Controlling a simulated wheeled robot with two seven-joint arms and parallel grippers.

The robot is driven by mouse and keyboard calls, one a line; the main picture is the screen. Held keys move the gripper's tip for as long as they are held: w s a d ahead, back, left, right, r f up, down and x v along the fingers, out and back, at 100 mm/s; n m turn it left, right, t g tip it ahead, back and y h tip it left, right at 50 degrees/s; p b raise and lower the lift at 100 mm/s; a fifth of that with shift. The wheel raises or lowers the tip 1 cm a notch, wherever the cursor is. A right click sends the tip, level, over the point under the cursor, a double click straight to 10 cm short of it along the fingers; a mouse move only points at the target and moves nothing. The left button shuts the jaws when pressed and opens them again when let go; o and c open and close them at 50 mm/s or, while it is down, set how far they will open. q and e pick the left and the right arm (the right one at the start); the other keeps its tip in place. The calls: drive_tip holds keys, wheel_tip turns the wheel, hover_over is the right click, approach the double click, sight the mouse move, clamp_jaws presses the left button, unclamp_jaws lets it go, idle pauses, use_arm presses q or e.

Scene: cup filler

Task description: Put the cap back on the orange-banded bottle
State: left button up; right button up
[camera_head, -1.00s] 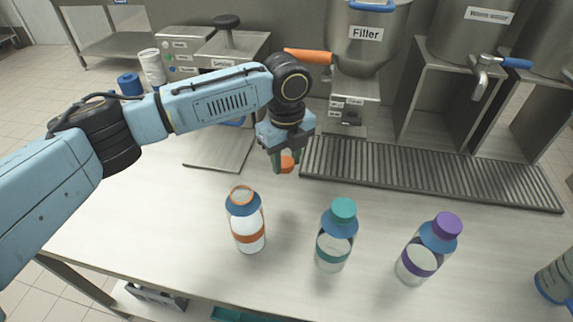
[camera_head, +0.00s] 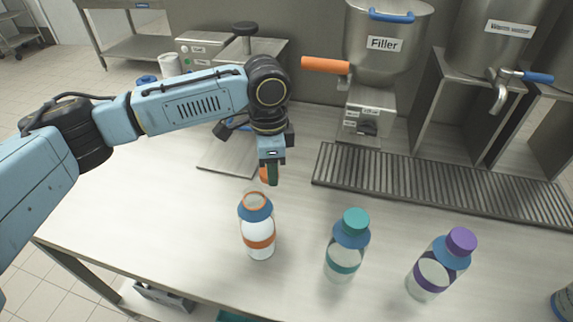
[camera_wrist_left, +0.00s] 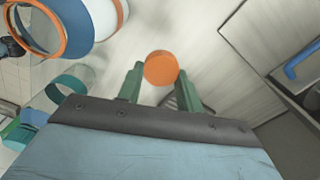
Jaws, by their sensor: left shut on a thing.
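The orange-banded bottle (camera_head: 258,238) stands upright and uncapped on the table, with an orange ring at its open neck. In the left wrist view its open mouth and orange band (camera_wrist_left: 118,14) show at the upper left. My left gripper (camera_head: 270,174) is shut on the orange cap (camera_head: 264,175), just behind and above the bottle's mouth in the head view. The cap also shows between the green fingertips in the left wrist view (camera_wrist_left: 161,68). The cap looks apart from the bottle neck. My right gripper is not in view.
A teal-capped bottle (camera_head: 347,245) and a purple-capped bottle (camera_head: 440,265) stand to the right. Behind are a slotted drip tray (camera_head: 430,195) and the filler (camera_head: 385,60) with its orange handle (camera_head: 326,65). The table left of the orange-banded bottle is clear.

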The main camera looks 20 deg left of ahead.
use_arm(q)
drive_tip(key=s+a+r+n, duration=0.1)
drive_tip(key=s+a+n, duration=0.3)
drive_tip(key=n, duration=0.9)
drive_tip(key=shift+s+a+r, duration=0.35)
drive_tip(key=shift+s+a, duration=0.05)
drive_tip(key=shift+s, duration=0.1)
